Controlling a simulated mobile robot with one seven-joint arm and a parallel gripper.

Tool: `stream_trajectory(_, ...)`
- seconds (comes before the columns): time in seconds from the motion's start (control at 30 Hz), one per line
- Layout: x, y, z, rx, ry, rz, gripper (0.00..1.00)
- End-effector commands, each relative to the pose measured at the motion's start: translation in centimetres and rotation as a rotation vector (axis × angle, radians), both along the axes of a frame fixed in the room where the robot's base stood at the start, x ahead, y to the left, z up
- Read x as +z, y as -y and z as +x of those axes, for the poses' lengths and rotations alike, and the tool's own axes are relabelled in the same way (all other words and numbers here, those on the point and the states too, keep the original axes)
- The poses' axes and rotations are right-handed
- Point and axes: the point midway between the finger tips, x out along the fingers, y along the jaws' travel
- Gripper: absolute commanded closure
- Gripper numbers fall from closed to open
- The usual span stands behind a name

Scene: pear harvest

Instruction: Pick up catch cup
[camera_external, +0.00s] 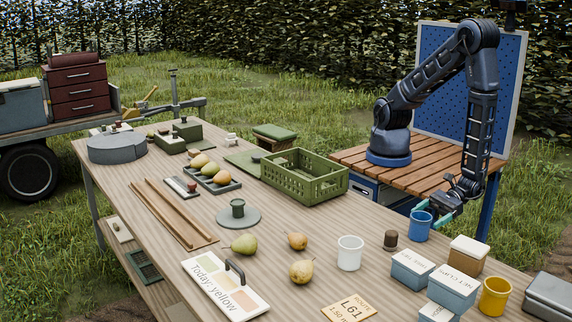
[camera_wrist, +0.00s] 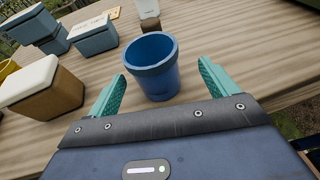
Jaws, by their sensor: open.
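A blue cup (camera_external: 419,228) stands upright near the table's right edge. In the wrist view the blue cup (camera_wrist: 152,72) sits between two teal fingers. My gripper (camera_external: 436,208) is open at the cup, one finger on each side. In the wrist view, gaps show between the cup and both fingers of my gripper (camera_wrist: 163,72).
Several pears (camera_external: 301,271) lie mid-table. A green crate (camera_external: 320,188) stands further back, by the wooden slatted bench (camera_external: 349,157).

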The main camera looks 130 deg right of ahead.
Motion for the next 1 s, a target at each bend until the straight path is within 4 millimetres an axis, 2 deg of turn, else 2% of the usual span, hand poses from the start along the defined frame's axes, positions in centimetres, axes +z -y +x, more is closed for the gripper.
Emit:
stream_trajectory(0.4, -1.6, 0.2, 4.4, -0.003, 0.001, 0.000, 0.15)
stream_trajectory(0.67, -1.7, 0.2, 4.8, -0.001, 0.000, 0.001, 0.15)
stream_trajectory(0.9, -1.7, 0.2, 4.8, -0.001, 0.000, 0.001, 0.60)
stream_trajectory(1.0, -1.7, 0.2, 4.8, -0.001, 0.000, 0.001, 0.62)
